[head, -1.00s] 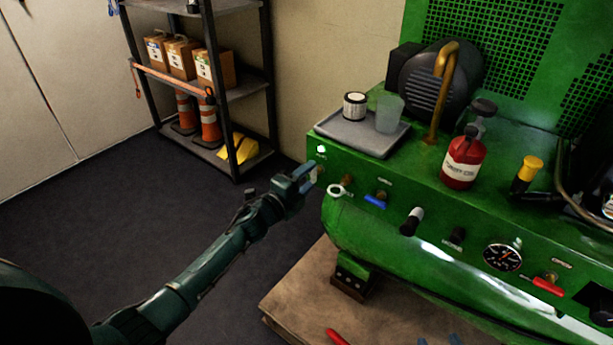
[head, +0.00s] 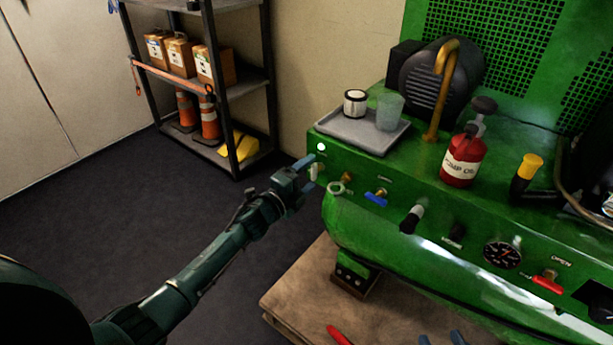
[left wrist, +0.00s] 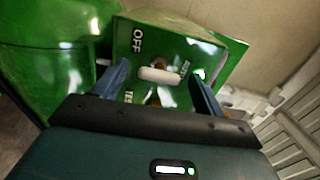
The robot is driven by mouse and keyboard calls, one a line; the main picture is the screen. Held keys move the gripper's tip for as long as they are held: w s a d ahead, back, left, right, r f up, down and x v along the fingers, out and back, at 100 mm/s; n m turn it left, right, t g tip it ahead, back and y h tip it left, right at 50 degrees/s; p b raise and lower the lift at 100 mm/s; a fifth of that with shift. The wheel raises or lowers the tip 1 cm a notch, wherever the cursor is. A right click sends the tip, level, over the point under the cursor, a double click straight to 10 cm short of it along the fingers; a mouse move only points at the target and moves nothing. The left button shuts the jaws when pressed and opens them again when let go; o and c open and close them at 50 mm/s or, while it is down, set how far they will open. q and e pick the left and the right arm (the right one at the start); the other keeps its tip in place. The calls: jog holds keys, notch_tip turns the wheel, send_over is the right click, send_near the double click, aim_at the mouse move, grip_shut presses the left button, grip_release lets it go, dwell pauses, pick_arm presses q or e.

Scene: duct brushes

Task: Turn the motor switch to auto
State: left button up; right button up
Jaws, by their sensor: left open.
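The motor switch is a pale lever knob (head: 315,171) on the left end of the green compressor's front panel (head: 400,190). In the left wrist view the knob (left wrist: 160,75) lies nearly crosswise between my fingers. An OFF label (left wrist: 137,40) is at its upper left; a smaller label at its right is too blurred to read surely. A lit lamp (left wrist: 200,73) is beside that label. My left gripper (head: 304,171) is open just in front of the knob, its fingers on either side (left wrist: 160,85). I see no clear contact. My right gripper is not in view.
A brass valve (head: 346,179), a ring-shaped pull (head: 336,189) and a blue-handled valve (head: 376,198) sit close right of the switch. A grey tray (head: 350,138) with a filter and cup is above. A shelf rack (head: 238,110) stands behind; the floor at left is clear.

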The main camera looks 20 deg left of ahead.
pick_arm(q)
jog(key=p+v, duration=0.2)
jog(key=v, duration=1.1)
pick_arm(e)
jog(key=shift+s+d+r+m+t, duration=0.15)
jog(key=shift+d+r+m, duration=0.1)
jog(key=shift+r, duration=0.4)
jog(key=shift+s+d+r+m+t, duration=0.15)
jog(key=shift+r+m, duration=0.1)
jog(key=shift+r, duration=0.35)
pick_arm(q)
jog(key=shift+s+r, duration=0.1)
pick_arm(e)
jog(key=shift+w, duration=0.1)
